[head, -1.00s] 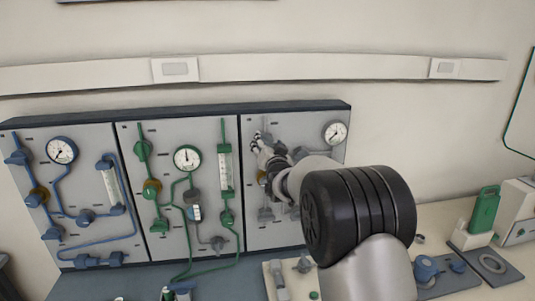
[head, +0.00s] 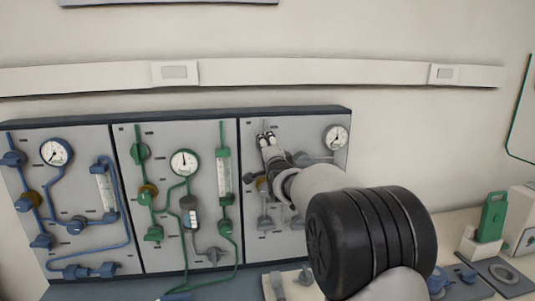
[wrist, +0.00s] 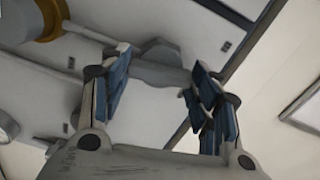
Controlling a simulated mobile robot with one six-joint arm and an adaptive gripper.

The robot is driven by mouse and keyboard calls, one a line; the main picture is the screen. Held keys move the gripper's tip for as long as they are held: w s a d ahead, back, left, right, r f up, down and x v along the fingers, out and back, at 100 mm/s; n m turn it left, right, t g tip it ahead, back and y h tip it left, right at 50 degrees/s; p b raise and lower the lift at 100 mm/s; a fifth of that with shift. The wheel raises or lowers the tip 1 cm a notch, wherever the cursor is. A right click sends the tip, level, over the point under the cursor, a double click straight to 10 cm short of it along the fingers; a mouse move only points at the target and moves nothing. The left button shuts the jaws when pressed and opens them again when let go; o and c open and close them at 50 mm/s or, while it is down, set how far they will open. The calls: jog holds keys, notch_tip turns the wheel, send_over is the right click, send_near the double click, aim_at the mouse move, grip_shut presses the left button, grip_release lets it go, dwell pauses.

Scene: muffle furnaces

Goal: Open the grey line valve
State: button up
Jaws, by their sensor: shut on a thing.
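The grey line panel is the right-hand panel (head: 323,176) on the wall board in the head view. My gripper (head: 267,139) is at its upper left, in front of the grey pipework. In the wrist view my gripper (wrist: 158,76) has its blue-padded fingers either side of a grey valve handle (wrist: 162,70) and is shut on it. The handle is mostly hidden behind my gripper in the head view. How far the valve is turned cannot be told.
Lower grey valves (head: 265,222) and a round gauge (head: 336,137) share this panel. A brass-coloured fitting (wrist: 38,20) is close by at upper left in the wrist view. The green panel (head: 170,245) stands to the left. Equipment with a green part (head: 492,215) stands at right.

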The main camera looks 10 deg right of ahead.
jog(key=shift+m+b, duration=0.35)
jog(key=shift+m, duration=0.75)
jog(key=o, duration=1)
jog(key=shift+o, duration=0.2)
jog(key=s, duration=1.2)
jog(key=shift+s, duration=0.1)
jog(key=s+f+n+g, duration=0.4)
jog(key=s+f+n, duration=0.1)
jog(key=s, duration=1)
jog(key=s+f+n+g, duration=0.5)
jog(key=s+f+n, duration=0.1)
jog(key=s, duration=0.9)
jog(key=s+f+n+g, duration=0.4)
jog(key=s+n, duration=0.3)
jog(key=s, duration=0.7)
jog(key=shift+s+f, duration=0.4)
jog(key=shift+f, duration=0.5)
